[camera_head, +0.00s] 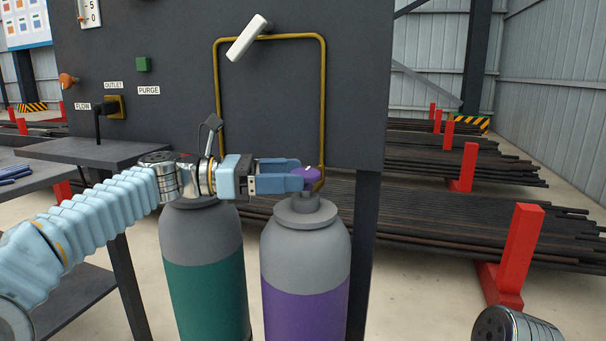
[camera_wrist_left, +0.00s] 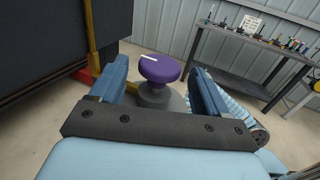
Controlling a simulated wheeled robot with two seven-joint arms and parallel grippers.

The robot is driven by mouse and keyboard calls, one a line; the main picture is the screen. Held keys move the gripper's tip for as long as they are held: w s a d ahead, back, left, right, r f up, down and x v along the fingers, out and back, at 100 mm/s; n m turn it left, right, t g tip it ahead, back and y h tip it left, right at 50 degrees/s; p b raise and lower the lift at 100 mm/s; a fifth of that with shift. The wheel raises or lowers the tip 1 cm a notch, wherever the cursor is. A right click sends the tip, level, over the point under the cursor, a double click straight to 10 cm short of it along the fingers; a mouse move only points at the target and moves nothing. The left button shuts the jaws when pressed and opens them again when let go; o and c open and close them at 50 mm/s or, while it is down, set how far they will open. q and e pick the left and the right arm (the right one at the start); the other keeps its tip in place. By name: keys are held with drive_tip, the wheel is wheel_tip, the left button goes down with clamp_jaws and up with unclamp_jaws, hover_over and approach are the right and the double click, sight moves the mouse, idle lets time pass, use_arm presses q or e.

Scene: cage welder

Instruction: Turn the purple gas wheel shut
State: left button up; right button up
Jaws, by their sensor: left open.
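The purple gas wheel (camera_head: 309,177) sits on top of the grey-and-purple gas cylinder (camera_head: 305,290). In the left wrist view the wheel (camera_wrist_left: 160,68) shows a white mark across its top. My left gripper (camera_head: 297,176) reaches in from the left at wheel height. Its blue fingers are open, one on each side of the wheel, with gaps visible in the left wrist view. In the head view the fingers hide part of the wheel. At the lower right of the head view, a rounded metal part (camera_head: 515,325) seems to be my right arm; its gripper does not show.
A grey-and-green cylinder (camera_head: 205,270) stands just left of the purple one, under my left wrist. A dark panel (camera_head: 170,60) with a yellow pipe (camera_head: 322,100) and a white lever (camera_head: 249,38) stands behind. Red posts (camera_head: 519,245) and stacked bars lie to the right.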

use_arm(q)
drive_tip(key=a, duration=1)
drive_tip(key=shift+s+a, duration=0.2)
drive_tip(key=shift+s, duration=0.15)
